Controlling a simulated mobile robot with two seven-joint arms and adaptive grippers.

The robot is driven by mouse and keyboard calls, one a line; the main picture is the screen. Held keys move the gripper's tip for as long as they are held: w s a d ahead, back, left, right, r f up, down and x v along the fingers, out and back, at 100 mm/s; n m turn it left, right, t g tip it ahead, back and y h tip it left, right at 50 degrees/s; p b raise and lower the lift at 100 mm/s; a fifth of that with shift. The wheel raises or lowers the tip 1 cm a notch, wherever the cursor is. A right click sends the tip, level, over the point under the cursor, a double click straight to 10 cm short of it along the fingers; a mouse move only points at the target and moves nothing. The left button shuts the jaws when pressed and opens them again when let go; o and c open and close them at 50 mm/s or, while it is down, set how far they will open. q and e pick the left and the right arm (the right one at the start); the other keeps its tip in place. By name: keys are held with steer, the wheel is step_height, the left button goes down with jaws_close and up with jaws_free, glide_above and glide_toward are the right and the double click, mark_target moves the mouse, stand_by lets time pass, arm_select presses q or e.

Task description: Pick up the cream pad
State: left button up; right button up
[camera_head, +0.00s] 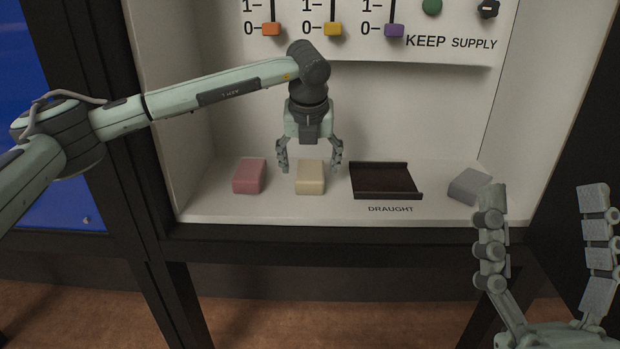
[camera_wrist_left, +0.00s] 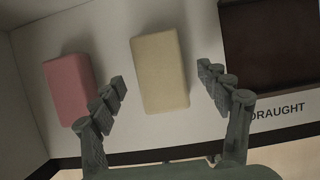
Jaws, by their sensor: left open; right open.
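The cream pad (camera_head: 310,178) is a pale block lying on the white shelf, between a pink pad and a dark tray. It also shows in the left wrist view (camera_wrist_left: 159,72), between and beyond my fingertips. My left gripper (camera_head: 309,165) is open, points down and is above the cream pad, with one finger to each side of it. The fingers do not visibly touch the pad. My right gripper (camera_head: 546,205) is open and empty at the lower right, in front of the shelf.
The pink pad (camera_head: 249,176) lies left of the cream one. The dark tray (camera_head: 385,181), above the word DRAUGHT, is on the right. A grey pad (camera_head: 469,186) lies farther right. A panel with sliders (camera_head: 332,29) overhangs the back. Shelf side walls bound the space.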

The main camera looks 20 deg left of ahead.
arm_select(q)
steer(key=shift+w+f, duration=0.25)
steer(key=shift+f, duration=0.25)
steer(key=shift+f+b, duration=0.25)
steer(key=shift+b, duration=0.1)
steer(key=shift+c, duration=0.6)
steer(key=c, duration=1)
steer(key=shift+r, duration=0.15)
steer(key=shift+c, duration=0.2)
